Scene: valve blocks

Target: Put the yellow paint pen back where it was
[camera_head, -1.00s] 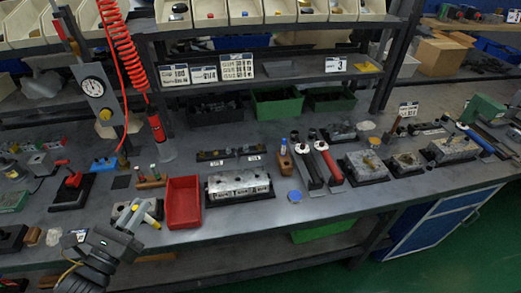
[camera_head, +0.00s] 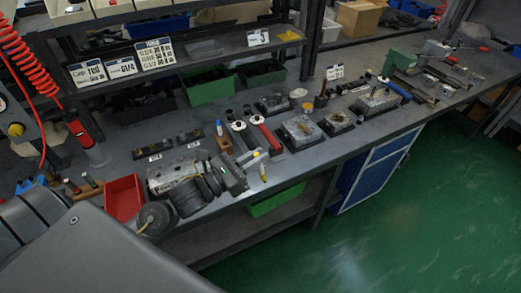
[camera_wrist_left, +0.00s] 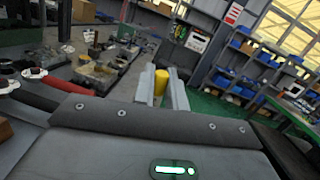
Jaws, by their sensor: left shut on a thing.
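The yellow paint pen (camera_head: 263,173) is between the fingers of my left gripper (camera_head: 257,164), in the head view near the bench's front edge. My left gripper is shut on it, and the pen points roughly downward. In the left wrist view, the pen's yellow end (camera_wrist_left: 161,82) shows between the two grey fingers. A small wooden block (camera_head: 223,143) with a blue-topped pen (camera_head: 220,128) stands behind the gripper, to its left. Whether the block has a free hole is too small to tell. My right gripper is not in view.
Grey metal blocks (camera_head: 301,130) lie to the right. A red bin (camera_head: 123,198) is at left. My left arm partly covers a silver valve block (camera_head: 172,170). Green floor lies beyond the bench edge.

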